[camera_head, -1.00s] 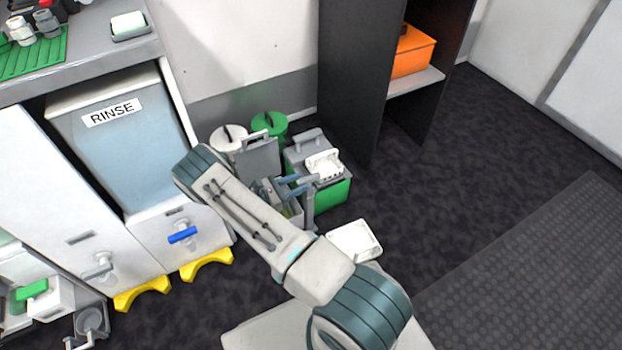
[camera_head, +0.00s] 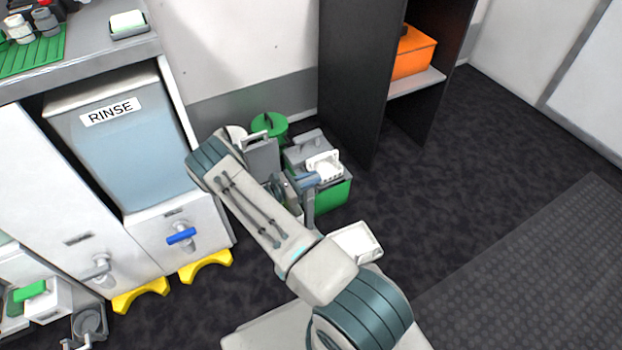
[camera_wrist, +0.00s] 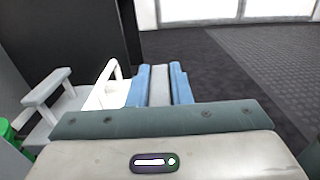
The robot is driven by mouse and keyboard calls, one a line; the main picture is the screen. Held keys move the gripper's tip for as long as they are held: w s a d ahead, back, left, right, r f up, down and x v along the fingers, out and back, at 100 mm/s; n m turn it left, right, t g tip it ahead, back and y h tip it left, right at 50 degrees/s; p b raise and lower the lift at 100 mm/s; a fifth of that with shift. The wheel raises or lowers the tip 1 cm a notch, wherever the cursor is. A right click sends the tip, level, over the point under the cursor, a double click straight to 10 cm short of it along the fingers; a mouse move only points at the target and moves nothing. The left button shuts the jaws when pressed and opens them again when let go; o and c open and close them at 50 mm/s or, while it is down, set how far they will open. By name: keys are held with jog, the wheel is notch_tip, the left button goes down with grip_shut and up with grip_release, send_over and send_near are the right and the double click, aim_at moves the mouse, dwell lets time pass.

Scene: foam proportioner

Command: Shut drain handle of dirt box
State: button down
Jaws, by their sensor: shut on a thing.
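My gripper (camera_head: 308,181) has blue fingers and is beside the white part on top of a grey-lidded green box (camera_head: 331,196). In the wrist view the blue fingers (camera_wrist: 160,86) are close together on either side of a light grey bar (camera_wrist: 159,88), and are shut on it. I cannot tell whether this bar is the drain handle, nor which container is the dirt box. A blue drain handle (camera_head: 181,236) lies nearly level on the valve under the RINSE bin, away from my gripper. A grey valve handle (camera_head: 97,269) is farther left.
The RINSE bin (camera_head: 125,150) stands left of my arm. A white looped part (camera_wrist: 106,88) is close left of my fingers in the wrist view. A dark cabinet (camera_head: 358,80) stands behind. The dark floor to the right (camera_head: 480,150) is clear.

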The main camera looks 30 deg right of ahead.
jog(key=shift+f+g, duration=0.1)
jog(key=shift+g, duration=0.2)
jog(key=m+g+b, duration=0.1)
jog(key=b, duration=0.1)
jog(key=shift+f+m+g+b, duration=0.2)
jog(key=shift+m+g+b, duration=0.2)
jog(key=m+g+b, duration=0.2)
jog(key=g+b, duration=0.1)
jog(key=shift+f+g+y, duration=0.1)
jog(key=shift+g+y, duration=0.3)
jog(key=m+g+b, duration=0.1)
jog(key=m+g+y+b, duration=0.1)
jog(key=g, duration=0.1)
jog(key=shift+s+m+y, duration=0.2)
jog(key=shift+m+y, duration=0.1)
jog(key=shift+s+a+r+m+g+y+b, duration=0.1)
jog(key=shift+r+m+g+y+b, duration=0.15)
jog(key=shift+m+g+y, duration=0.55)
jog(key=shift+a+r+m+g+y+b, duration=0.1)
jog(key=shift+m+g+y+b, duration=0.3)
jog(key=shift+g, duration=0.6)
jog(key=c, duration=1.3)
grip_release()
jog(key=shift+d, duration=0.1)
